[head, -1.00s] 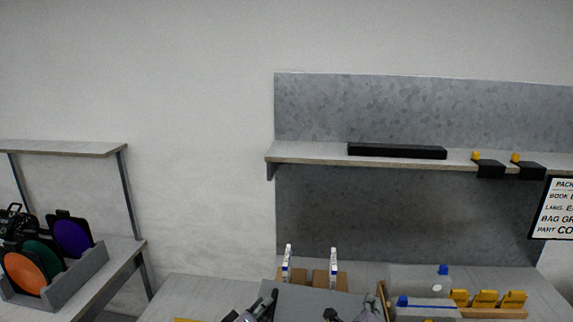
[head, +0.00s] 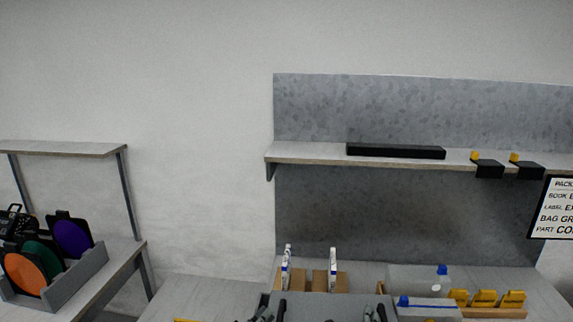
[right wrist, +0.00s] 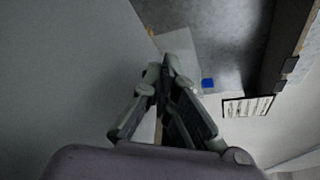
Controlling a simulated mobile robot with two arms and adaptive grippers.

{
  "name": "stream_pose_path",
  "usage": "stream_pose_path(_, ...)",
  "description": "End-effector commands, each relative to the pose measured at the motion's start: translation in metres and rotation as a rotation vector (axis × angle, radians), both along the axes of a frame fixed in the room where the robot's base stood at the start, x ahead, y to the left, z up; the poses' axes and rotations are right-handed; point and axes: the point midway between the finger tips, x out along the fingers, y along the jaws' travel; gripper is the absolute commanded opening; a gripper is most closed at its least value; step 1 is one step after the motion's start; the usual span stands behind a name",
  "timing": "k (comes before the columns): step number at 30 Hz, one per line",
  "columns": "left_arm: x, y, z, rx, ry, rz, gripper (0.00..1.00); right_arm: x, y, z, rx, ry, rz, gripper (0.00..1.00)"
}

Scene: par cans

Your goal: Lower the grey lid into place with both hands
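The grey lid (head: 330,308) lies roughly level at the bottom of the head view, cut off by the frame edge; its broad face fills the left of the right wrist view (right wrist: 60,80). My left gripper (head: 273,313) is at the lid's left edge, with one dark finger over the lid and one outside it. My right gripper (head: 375,313) is at the right edge in the same way. In the right wrist view its fingers (right wrist: 161,70) close together on the lid's edge. What lies under the lid is hidden.
Brown boxes with white bottles (head: 333,270) stand just behind the lid. A clear container with a blue cap (head: 442,270) and yellow items in a wooden tray (head: 484,299) stand to the right. A shelf (head: 310,152) with a black bar (head: 395,151) hangs above.

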Motion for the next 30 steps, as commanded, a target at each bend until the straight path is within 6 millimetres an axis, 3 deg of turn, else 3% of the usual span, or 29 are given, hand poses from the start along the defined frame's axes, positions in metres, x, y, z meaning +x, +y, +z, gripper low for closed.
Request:
stream_pose_path(12, 0.000, 0.002, -0.013, 0.003, 0.002, 0.003, 0.00, 0.001, 0.002, -0.009, 0.001, -0.005, 0.005, 0.00)
stream_pose_path(30, 0.000, 0.002, -0.005, 0.002, 0.002, 0.003, 0.00, 0.002, 0.002, 0.000, 0.000, -0.008, 0.006, 0.00)
